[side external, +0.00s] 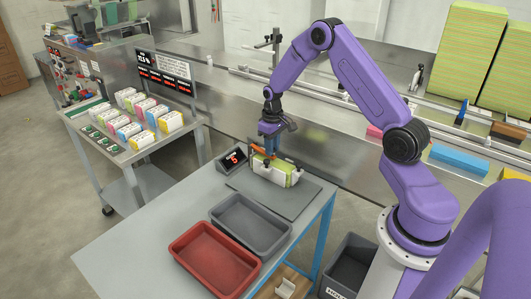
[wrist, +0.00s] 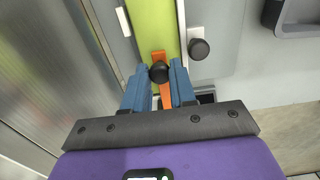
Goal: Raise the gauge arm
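An orange gauge arm (side external: 262,154) sits at the top of a fixture on the grey plate at the table's far end. In the wrist view the orange arm (wrist: 158,56) lies across a lime-green pack (wrist: 167,25) and carries a black knob (wrist: 159,72). The green pack also shows in the side view (side external: 284,179), lying between white end pieces. My gripper (side external: 271,152) points down at the fixture. In the wrist view its blue fingers (wrist: 160,68) straddle the knob, one on each side. Whether they touch or press on it is not clear.
A small display with red digits (side external: 234,158) stands left of the fixture. A red tray (side external: 191,281) and a grey tray (side external: 239,250) lie nearer on the table. A second round black knob (wrist: 199,49) is right of the gripper. The table's left part is clear.

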